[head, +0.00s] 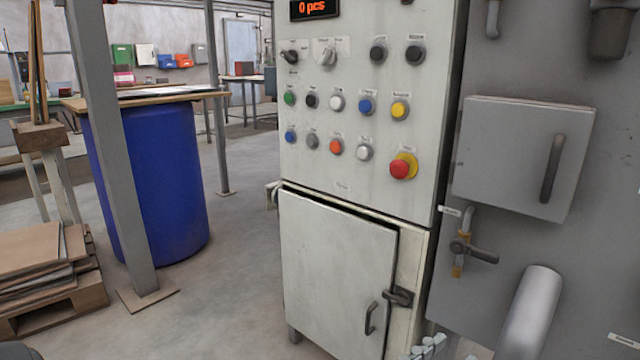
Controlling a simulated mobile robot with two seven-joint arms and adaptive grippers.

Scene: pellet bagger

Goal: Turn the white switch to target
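The white switch (326,54) is a rotary knob in the top row of the grey control panel (318,179), just below the red display (314,8). It has a pale plate around it. Its handle looks close to upright, but its exact angle and the markings are too small to read. A black rotary switch (290,56) is to its left, and two dark round knobs (378,52) (415,54) are to its right.
Coloured buttons and a red emergency stop (401,168) sit below the switch. Under the panel is a cabinet door (335,280), slightly ajar. A grey box (521,150) and a pale cylinder (531,312) are at right. A post (115,150) and blue drum (165,180) stand left.

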